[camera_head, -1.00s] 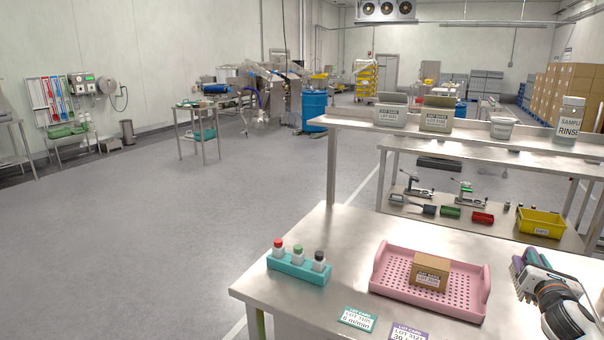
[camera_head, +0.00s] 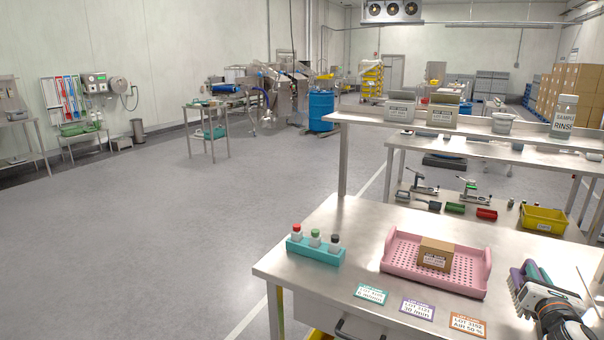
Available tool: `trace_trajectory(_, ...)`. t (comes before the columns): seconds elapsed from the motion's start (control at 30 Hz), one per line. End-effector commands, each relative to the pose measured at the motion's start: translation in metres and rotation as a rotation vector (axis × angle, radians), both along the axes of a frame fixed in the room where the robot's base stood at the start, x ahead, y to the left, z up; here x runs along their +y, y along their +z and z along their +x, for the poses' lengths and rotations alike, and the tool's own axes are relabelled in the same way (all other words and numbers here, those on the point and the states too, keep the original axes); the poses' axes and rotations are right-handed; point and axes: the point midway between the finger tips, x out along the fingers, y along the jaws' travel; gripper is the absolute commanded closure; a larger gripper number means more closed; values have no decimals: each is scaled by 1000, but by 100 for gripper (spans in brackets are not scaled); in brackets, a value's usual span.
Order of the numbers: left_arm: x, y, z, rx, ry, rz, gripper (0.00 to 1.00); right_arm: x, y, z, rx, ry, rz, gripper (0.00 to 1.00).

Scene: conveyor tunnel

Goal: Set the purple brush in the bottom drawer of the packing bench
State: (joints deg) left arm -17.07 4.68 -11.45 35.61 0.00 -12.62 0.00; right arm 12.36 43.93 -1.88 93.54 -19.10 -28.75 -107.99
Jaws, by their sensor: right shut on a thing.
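My right gripper (camera_head: 533,287) is at the right edge, over the right end of the bench top and to the right of the pink tray. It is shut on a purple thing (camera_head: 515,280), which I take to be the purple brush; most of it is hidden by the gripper. A teal piece shows beside the purple one; I cannot tell what it belongs to. The packing bench (camera_head: 345,225) shows its steel top and, below the front edge, a drawer front (camera_head: 318,312) with a dark handle. My left gripper is not in view.
On the bench stand a pink perforated tray (camera_head: 397,268) with a cardboard box (camera_head: 435,254), a teal rack (camera_head: 314,251) with capped bottles, and several lot cards (camera_head: 418,308). A raised shelf (camera_head: 460,128) carries bins and a rinse bottle.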

Motion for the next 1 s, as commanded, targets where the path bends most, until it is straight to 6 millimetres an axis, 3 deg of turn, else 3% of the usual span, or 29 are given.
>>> trace_trajectory(0.3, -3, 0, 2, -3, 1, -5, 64, 62, -15, -46, 2, 73, 0, 100)
trace_trajectory(0.37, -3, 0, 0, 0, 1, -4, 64, 83, -21, -62, 3, 99, 2, 100)
trace_trajectory(0.7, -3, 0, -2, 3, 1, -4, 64, 235, -58, -176, 4, 269, 14, 100)
trace_trajectory(0.8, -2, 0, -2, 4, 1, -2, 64, 269, -65, -201, 2, 308, 13, 100)
trace_trajectory(1.0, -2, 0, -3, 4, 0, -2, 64, 315, -76, -234, 1, 362, 8, 100)
